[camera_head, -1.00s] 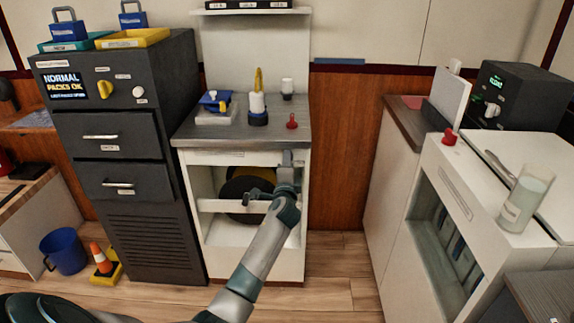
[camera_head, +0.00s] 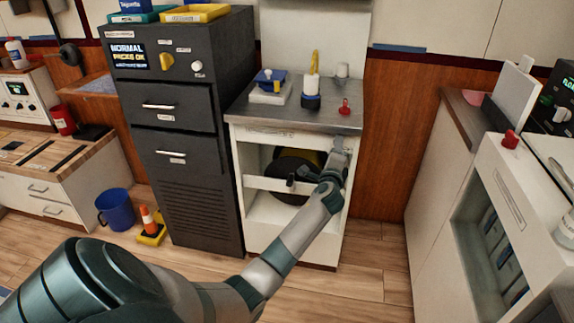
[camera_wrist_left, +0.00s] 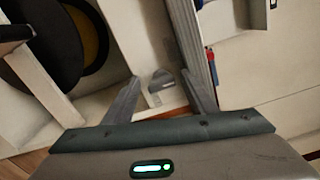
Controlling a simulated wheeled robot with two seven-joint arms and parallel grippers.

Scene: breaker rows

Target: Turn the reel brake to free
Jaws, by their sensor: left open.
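A dark reel (camera_head: 296,165) with a yellow part sits inside the open white cabinet (camera_head: 290,222) under the grey counter, behind a white crossbar. It also shows at the upper left of the left wrist view (camera_wrist_left: 48,42). My left gripper (camera_head: 338,150) is at the right side of this opening, below the counter edge. In the left wrist view my left gripper (camera_wrist_left: 162,92) is open, fingers apart. A small grey piece with a dark label (camera_wrist_left: 161,84) shows between the fingers; I cannot tell whether it is the reel brake or its setting. My right gripper is not in view.
The counter (camera_head: 300,116) holds a blue-topped block, a blue-and-white item and a red knob (camera_head: 345,107). A dark drawer cabinet (camera_head: 185,130) stands directly left. A blue bucket (camera_head: 115,208) and an orange cone (camera_head: 149,220) are on the floor. Open floor lies right of the white cabinet.

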